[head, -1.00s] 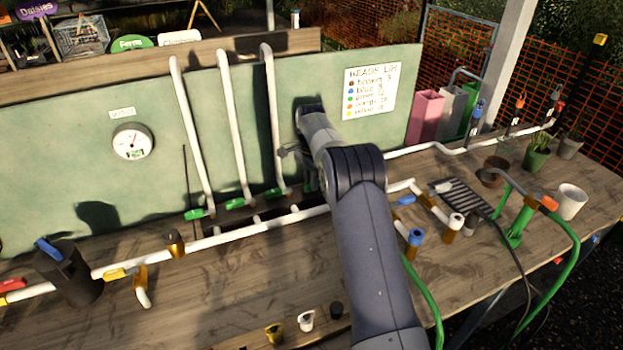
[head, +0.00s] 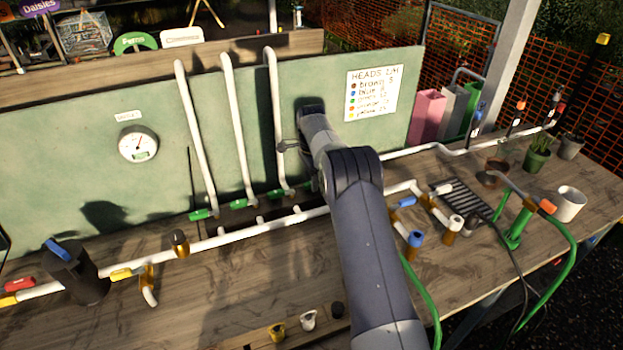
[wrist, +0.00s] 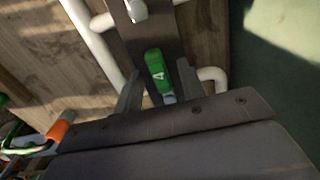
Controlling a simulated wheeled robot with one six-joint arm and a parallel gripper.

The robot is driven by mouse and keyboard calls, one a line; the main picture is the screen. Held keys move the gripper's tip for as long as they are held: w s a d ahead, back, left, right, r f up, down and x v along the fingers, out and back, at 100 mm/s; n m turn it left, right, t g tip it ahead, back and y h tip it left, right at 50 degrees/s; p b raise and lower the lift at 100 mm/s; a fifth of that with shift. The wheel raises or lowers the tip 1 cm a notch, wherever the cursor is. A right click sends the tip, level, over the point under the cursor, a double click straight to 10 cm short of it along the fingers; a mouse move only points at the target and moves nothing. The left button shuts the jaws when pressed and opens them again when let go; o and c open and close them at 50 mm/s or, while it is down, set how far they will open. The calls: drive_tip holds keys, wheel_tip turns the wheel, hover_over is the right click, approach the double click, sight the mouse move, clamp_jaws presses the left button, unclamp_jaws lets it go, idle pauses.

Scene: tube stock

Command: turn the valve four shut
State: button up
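The valve four handle (wrist: 155,68) is green with a white 4 on it. In the wrist view it lies between the two fingers of my gripper (wrist: 159,80). The fingers are apart, with a visible gap on the left of the handle; the right finger is close to it, and I cannot tell whether they touch. In the head view my arm hides most of valve four and my fingers. Three other green valve handles (head: 238,203) sit in a row to the left, at the feet of the white upright pipes (head: 238,130).
A green backboard (head: 60,160) stands behind the pipes, with a round gauge (head: 138,144) and a paper list (head: 374,92). A white pipe (head: 235,237) runs across the bench in front of the valves. Blue-handled fittings (head: 415,239) stand to the right of my arm.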

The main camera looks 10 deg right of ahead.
drive_tip(key=shift+r, duration=0.1)
wheel_tip(320, 180, up, 11)
drive_tip(key=shift+f+b, duration=0.2)
drive_tip(key=shift+b, duration=0.2)
idle(0.3)
wheel_tip(320, 180, down, 11)
drive_tip(key=shift+f, duration=0.1)
drive_tip(key=shift+s+d+n+b, duration=0.15)
drive_tip(key=shift+s+n+b, duration=0.3)
drive_tip(key=shift+n, duration=0.55)
drive_tip(key=shift+r, duration=0.3)
